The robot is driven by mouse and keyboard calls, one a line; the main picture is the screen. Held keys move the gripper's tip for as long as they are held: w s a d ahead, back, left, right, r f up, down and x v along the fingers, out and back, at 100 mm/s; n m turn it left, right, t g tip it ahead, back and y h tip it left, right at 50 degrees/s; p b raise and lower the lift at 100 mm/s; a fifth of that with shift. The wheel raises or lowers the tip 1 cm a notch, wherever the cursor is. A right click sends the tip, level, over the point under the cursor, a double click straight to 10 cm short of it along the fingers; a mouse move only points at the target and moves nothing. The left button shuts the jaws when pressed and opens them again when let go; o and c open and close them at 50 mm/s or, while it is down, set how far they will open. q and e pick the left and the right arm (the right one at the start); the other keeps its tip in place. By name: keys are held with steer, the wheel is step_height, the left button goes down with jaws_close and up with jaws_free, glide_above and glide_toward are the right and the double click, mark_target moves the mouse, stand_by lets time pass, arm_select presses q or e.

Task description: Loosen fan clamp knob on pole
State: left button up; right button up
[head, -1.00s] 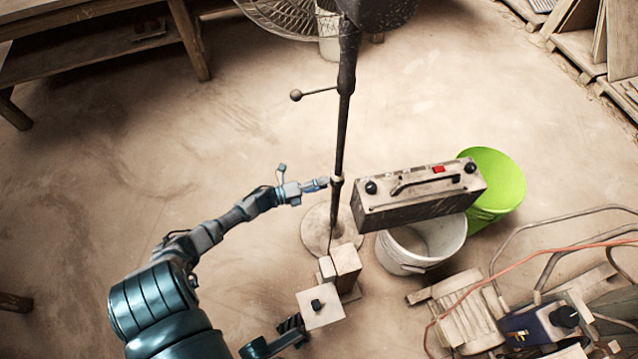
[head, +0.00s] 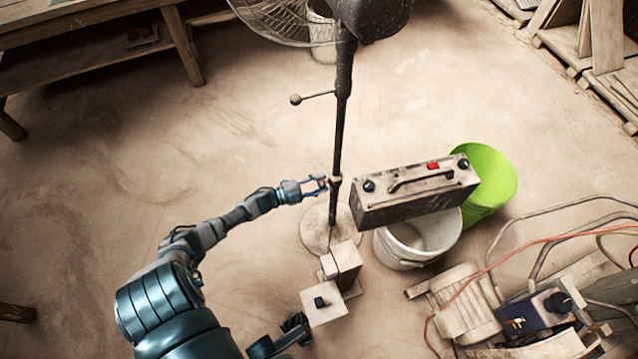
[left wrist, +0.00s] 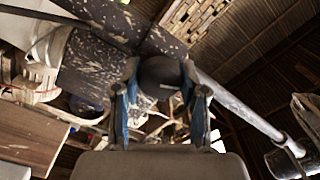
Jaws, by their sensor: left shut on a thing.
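The fan pole (head: 341,125) stands upright on a round base (head: 316,232). A collar (head: 335,180) sits low on the pole. My left gripper (head: 323,184) reaches it from the left, fingers towards the collar. In the left wrist view a dark round knob (left wrist: 160,74) sits between the two blue-padded fingers of my left gripper (left wrist: 159,100), which is shut on it.
A ball-ended rod (head: 312,97) sticks out left, higher on the pole. The fan cage (head: 285,20) is at the top. A dusty control box (head: 415,193) is close right of the pole, near a white bucket (head: 440,240) and a green bucket (head: 492,185). Floor to the left is clear.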

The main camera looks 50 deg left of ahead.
arm_select(q)
steer(key=shift+a+f+n, duration=0.15)
steer(key=shift+a+n, duration=0.05)
steer(key=shift+n, duration=0.4)
steer(key=o, duration=1)
steer(key=shift+o, duration=0.7)
steer(key=shift+f, duration=0.1)
steer(key=v, duration=1.2)
